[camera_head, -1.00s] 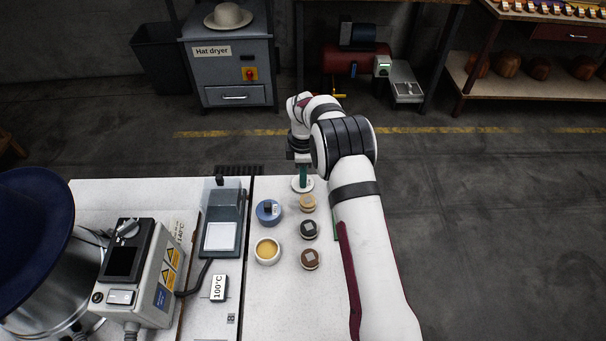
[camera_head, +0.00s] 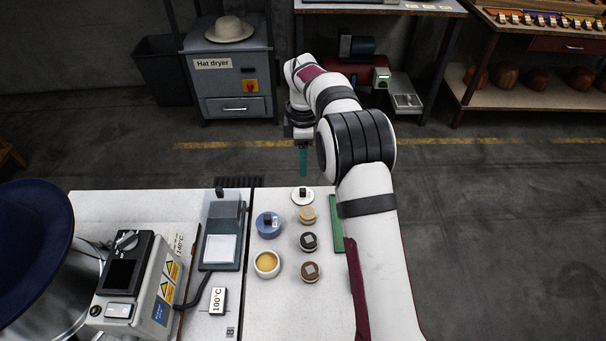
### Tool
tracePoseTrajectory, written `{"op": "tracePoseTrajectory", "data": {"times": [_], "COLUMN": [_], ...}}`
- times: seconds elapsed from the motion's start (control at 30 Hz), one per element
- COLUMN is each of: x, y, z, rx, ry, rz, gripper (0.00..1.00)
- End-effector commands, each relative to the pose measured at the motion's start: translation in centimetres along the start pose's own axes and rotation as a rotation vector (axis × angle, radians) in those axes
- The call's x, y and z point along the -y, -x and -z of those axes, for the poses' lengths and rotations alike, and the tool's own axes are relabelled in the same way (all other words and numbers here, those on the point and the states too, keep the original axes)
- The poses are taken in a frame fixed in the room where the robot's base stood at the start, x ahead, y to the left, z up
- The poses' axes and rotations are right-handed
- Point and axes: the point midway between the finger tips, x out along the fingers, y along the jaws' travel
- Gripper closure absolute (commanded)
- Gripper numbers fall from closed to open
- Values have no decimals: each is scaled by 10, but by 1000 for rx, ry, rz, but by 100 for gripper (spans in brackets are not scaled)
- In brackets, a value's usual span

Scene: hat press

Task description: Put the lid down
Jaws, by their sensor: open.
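The white round lid (camera_head: 303,198) with a dark knob on top lies on the white table near its back edge. My gripper (camera_head: 303,172), with teal fingers, hangs above and just behind the lid in the picture, apart from it. It is open and holds nothing. An open white pot (camera_head: 266,264) with yellow content stands at the front left of the group. A blue pot (camera_head: 268,226) with a dark knob stands behind it.
A tan jar (camera_head: 308,216), a dark jar (camera_head: 309,242) and a brown jar (camera_head: 310,272) stand in a row in front of the lid. A green strip (camera_head: 337,223) lies beside my arm. A grey device (camera_head: 223,232) and a blue hat (camera_head: 35,245) are at left.

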Motion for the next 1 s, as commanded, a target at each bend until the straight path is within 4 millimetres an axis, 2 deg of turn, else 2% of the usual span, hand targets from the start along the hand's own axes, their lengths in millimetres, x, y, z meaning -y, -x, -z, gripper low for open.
{"op": "tracePoseTrajectory", "data": {"times": [0.23,0.27,0.33,0.37,0.4,0.47,0.5,0.57,0.6,0.7,0.8,0.83,0.9,1.0], "x": [4,9,32,48,75,123,159,214,250,325,368,376,385,387], "y": [16,23,51,65,85,111,123,133,133,121,105,101,96,95], "z": [-2,-4,-12,-16,-24,-34,-39,-46,-49,-52,-51,-51,-51,-50], "rx": [-2,-5,-18,-25,-36,-52,-63,-75,-80,-85,-82,-81,-79,-76], "ry": [-29,-67,-228,-329,-485,-744,-925,-1193,-1363,-1720,-1943,-1985,-2040,-2054], "rz": [-1,0,3,6,14,29,42,66,84,127,159,165,173,177], "gripper": [49,49,49,49,49,49,49,49,49,49,49,49,49,49]}}
